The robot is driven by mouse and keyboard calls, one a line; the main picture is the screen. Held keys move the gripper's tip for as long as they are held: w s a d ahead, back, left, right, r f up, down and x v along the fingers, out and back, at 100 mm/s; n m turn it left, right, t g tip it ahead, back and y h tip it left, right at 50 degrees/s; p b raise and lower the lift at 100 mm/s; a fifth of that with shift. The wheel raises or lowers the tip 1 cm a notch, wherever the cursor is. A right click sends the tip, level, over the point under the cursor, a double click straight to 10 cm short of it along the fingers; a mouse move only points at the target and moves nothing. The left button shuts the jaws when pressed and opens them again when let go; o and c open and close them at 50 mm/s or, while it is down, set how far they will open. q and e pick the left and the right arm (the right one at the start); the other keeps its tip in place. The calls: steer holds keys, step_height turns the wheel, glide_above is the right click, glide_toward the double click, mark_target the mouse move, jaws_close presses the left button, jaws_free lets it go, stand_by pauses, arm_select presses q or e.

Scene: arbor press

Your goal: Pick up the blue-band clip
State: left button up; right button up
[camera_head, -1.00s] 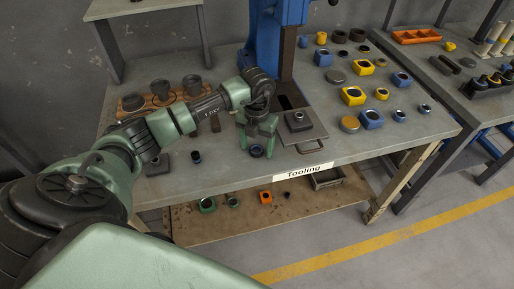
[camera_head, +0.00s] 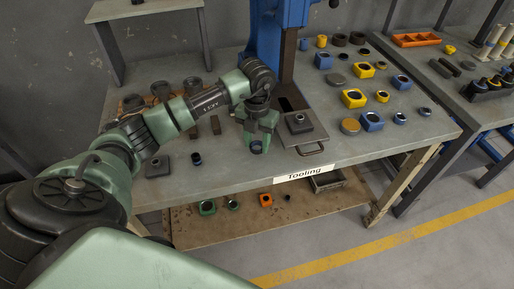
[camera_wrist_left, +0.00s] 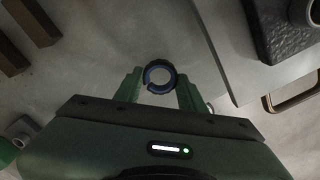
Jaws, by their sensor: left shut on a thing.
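The clip is a small dark ring with a blue band and a gap at its lower left in the left wrist view (camera_wrist_left: 173,76). In the head view it is a small dark blue piece (camera_head: 256,147) near the table's front edge. My left gripper (camera_head: 257,141) points down over it, and its green fingers (camera_wrist_left: 159,82) are shut on the clip from both sides. Whether the clip still touches the table is hard to tell. My right gripper is in neither view.
A dark block on a plate with a handle (camera_head: 308,137) stands just right of my gripper. The blue press (camera_head: 268,35) rises behind. Another small dark ring (camera_head: 196,159) and a dark block (camera_head: 157,168) stand to the left. Yellow and blue parts fill the right side.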

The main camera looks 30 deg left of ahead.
arm_select(q)
step_height(320, 180, up, 18)
steer(key=b, duration=0.1)
steer(key=shift+f, duration=0.25)
stand_by(0.6)
